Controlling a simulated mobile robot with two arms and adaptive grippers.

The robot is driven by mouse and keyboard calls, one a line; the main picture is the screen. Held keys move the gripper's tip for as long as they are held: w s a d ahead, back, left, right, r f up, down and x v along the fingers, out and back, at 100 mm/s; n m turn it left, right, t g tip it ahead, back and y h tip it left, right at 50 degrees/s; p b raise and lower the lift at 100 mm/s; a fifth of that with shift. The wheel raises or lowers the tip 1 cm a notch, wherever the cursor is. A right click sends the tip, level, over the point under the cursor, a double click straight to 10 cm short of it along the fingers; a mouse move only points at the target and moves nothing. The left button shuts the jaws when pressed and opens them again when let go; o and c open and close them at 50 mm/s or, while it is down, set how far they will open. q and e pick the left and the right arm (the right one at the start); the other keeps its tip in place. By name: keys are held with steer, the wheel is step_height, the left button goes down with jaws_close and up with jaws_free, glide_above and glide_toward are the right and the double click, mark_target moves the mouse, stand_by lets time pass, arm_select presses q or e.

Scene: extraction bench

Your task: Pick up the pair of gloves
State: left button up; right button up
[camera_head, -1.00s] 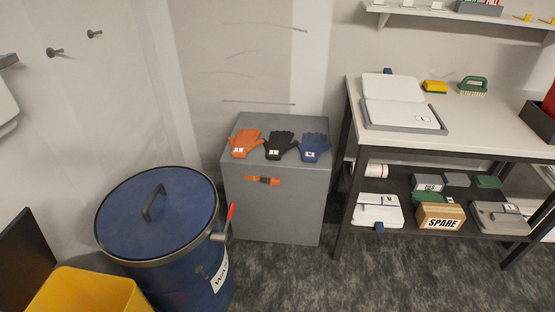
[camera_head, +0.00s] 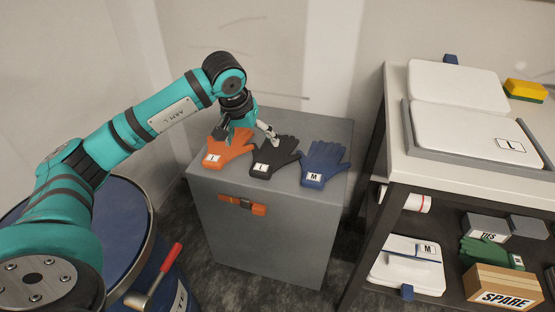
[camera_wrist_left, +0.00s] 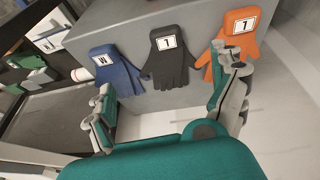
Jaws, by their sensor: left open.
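Three dark-cuffed or plain gloves lie side by side on a grey cabinet (camera_head: 290,240): an orange one (camera_head: 230,154) labelled L, a black one (camera_head: 276,158) labelled L and a blue one (camera_head: 325,164) labelled M. The left wrist view shows the orange glove (camera_wrist_left: 240,30), black glove (camera_wrist_left: 172,62) and blue glove (camera_wrist_left: 119,70) upside down. My left gripper (camera_head: 247,135) is open and empty over the back of the cabinet, above the finger ends of the orange and black gloves. Its spread fingers (camera_wrist_left: 167,82) show in the left wrist view. My right gripper is out of view.
A blue drum (camera_head: 115,235) with a red-handled lever (camera_head: 160,275) stands left of the cabinet. A bench (camera_head: 400,150) stands to the right, with a SPARE box (camera_head: 500,285) and green glove (camera_head: 485,251) on its lower shelf. An orange strap (camera_head: 243,204) is on the cabinet front.

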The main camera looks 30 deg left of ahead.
arm_select(q)
steer(key=a+f, duration=0.1)
steer(key=b, duration=0.2)
glide_above(262, 166)
steer(key=s, duration=0.2)
steer(key=shift+m+y, duration=0.3)
steer(key=shift+y, duration=0.1)
step_height(262, 166, down, 9)
steer(key=shift+s+a+f, duration=0.1)
steer(key=shift+s+f, duration=0.05)
steer(key=shift+f, duration=0.05)
steer(key=x, duration=0.2)
steer(key=b+x, duration=0.1)
steer(key=x, duration=0.2)
steer(key=shift+d+f, duration=0.15)
steer(key=shift+d, duration=0.15)
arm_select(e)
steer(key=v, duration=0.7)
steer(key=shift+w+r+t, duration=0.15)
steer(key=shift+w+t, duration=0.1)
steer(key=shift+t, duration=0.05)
arm_select(q)
steer(key=shift+c, duration=0.4)
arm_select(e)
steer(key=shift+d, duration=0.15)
arm_select(q)
steer(key=c, duration=1.1)
steer(key=shift+c, duration=0.7)
steer(key=shift+w+r, duration=0.2)
